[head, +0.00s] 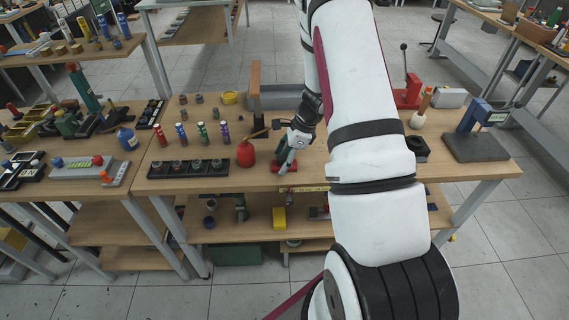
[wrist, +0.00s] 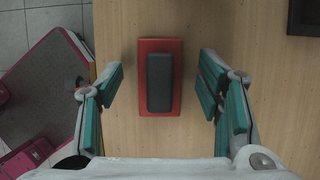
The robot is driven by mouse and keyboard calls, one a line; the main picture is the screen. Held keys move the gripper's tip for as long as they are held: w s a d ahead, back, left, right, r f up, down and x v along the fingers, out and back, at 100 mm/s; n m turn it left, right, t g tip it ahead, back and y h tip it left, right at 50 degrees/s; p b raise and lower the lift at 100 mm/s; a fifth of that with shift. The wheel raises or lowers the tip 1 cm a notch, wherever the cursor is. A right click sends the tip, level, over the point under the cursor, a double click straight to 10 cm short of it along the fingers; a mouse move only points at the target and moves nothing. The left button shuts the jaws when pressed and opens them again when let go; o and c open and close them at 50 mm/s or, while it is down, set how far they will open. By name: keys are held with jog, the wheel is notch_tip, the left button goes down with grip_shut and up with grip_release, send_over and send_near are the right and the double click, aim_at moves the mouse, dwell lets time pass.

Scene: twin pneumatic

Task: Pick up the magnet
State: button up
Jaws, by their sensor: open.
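The magnet appears to be the red block with a dark grey bar along its top (wrist: 160,75). In the wrist view it lies flat on the wooden table, upper centre. In the head view its red part (head: 290,168) shows at the front edge of the middle table, partly hidden by my gripper. My gripper (head: 285,153) points down over it. In the wrist view the green-padded fingers of my gripper (wrist: 160,88) are open, one on each side of the block, with a clear gap on both sides. Nothing is held.
A red can (head: 246,154) stands just left of my gripper, with a black tray of round parts (head: 188,168) farther left. Several coloured cylinders (head: 202,131) stand behind the tray. A red lever press (head: 408,92) and a blue stand on a dark base (head: 476,146) are to the right.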

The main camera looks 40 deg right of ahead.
aim_at(280, 157)
jog(key=c, duration=1.4)
jog(key=shift+r, duration=0.15)
jog(key=shift+r, duration=0.55)
notch_tip(280, 157, up, 2)
jog(key=shift+w+r+b, duration=0.1)
jog(key=shift+r+b, duration=0.05)
jog(key=shift+b, duration=0.2)
jog(key=s+d+r+b, duration=0.1)
jog(key=s, duration=1.5)
jog(key=shift+d+r, duration=0.15)
jog(key=shift+s, duration=0.1)
